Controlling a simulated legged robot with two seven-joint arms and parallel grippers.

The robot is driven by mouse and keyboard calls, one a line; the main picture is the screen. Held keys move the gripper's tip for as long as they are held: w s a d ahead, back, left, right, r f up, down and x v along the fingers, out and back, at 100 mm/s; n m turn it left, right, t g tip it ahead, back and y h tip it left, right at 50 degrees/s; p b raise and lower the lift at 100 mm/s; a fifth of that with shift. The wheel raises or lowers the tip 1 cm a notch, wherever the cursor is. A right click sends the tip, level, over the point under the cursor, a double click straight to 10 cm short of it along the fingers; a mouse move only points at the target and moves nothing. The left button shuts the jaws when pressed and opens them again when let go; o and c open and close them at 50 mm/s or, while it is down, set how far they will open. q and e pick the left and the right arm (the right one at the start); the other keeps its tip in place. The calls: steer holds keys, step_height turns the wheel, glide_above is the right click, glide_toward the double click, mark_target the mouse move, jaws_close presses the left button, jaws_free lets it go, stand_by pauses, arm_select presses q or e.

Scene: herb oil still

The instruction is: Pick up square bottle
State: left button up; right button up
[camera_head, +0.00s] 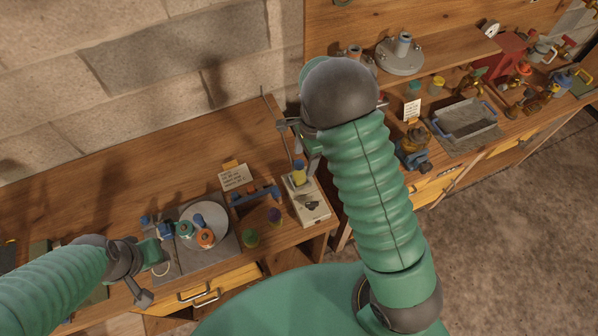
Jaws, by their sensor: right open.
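A small yellow bottle with a blue cap (299,173) stands on a pale box-like stand (312,211) near the table's right end. It may be the square bottle, but its shape is too small to tell. My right gripper (297,143) is open just above and behind this bottle, partly hidden by my own green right arm. I cannot tell whether it touches the bottle. My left gripper (150,268) is low at the left, beside a grey plate, and its jaws are unclear.
A round white dish (205,224) holds small orange- and blue-topped bottles. A blue rack (255,194), a note card (235,177) and small green and purple jars (262,226) stand between dish and stand. A grey tray (465,119) and several tools occupy the right bench.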

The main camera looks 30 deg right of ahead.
mark_target(301, 162)
steer(key=f, duration=0.1)
steer(key=w+f, duration=0.1)
steer(key=f, duration=0.2)
steer(key=shift+w+a+f+p, duration=0.25)
steer(key=shift+w+f+p, duration=0.05)
steer(key=shift+w+p, duration=0.1)
steer(key=f+p, duration=0.1)
steer(key=f, duration=0.1)
steer(key=a+f+p, duration=0.1)
steer(key=shift+s+f, duration=0.15)
steer(key=shift+f, duration=0.2)
steer(key=shift+s+f, duration=0.1)
steer(key=shift+f, duration=0.15)
steer(key=shift+d+f, duration=0.1)
steer(key=shift+d, duration=0.05)
steer(key=shift+d+f, duration=0.1)
steer(key=c, duration=0.7)
arm_select(q)
steer(key=shift+w+a+r, duration=0.1)
steer(key=shift+w+r, duration=0.25)
steer(key=shift+r, duration=0.3)
steer(key=shift+w+a+r, duration=0.1)
steer(key=shift+w+r, duration=0.2)
steer(key=shift+r, duration=0.3)
arm_select(e)
jaws_close()
